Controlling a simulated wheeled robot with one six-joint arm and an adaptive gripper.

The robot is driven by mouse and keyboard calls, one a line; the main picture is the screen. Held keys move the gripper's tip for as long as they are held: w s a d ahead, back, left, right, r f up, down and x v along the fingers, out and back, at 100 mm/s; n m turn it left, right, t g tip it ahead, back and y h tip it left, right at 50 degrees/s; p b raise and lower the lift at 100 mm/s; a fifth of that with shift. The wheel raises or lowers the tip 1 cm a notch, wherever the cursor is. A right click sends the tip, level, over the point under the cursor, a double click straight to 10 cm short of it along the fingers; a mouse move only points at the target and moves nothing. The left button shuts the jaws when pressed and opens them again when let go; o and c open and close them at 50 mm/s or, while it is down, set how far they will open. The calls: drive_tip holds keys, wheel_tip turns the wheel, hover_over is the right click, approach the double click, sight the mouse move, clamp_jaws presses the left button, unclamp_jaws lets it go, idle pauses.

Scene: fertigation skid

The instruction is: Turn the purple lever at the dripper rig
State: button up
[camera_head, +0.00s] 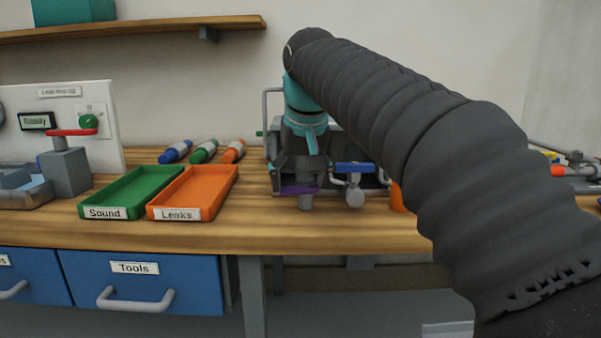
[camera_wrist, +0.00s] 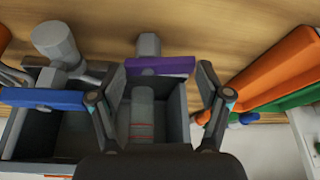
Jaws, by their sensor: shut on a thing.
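The purple lever (camera_head: 300,190) sits at the front of the dripper rig (camera_head: 330,183) on the bench, above a short grey outlet. In the wrist view the purple lever (camera_wrist: 160,65) lies crosswise between my two fingertips. My gripper (camera_head: 302,176) points down at the rig from above, and its fingers also show in the wrist view (camera_wrist: 160,72). It is shut on the purple lever, with a finger at each end of it. In the head view my gripper partly hides the rig and the lever's upper side.
A blue lever (camera_head: 354,168) on a grey valve is close to the right of the purple one. An orange tray (camera_head: 200,188) and a green tray (camera_head: 130,190) lie to the left. A red lever (camera_head: 72,132) stands farther left. A shelf (camera_head: 140,28) hangs above.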

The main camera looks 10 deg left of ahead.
drive_tip(key=shift+w+a+m+h+p, duration=0.15)
drive_tip(key=shift+m+h+p, duration=0.35)
drive_tip(key=shift+m+p, duration=0.6)
drive_tip(key=shift+m, duration=0.3)
drive_tip(key=o, duration=0.9)
drive_tip(key=v, duration=1.2)
drive_tip(key=shift+s, duration=0.25)
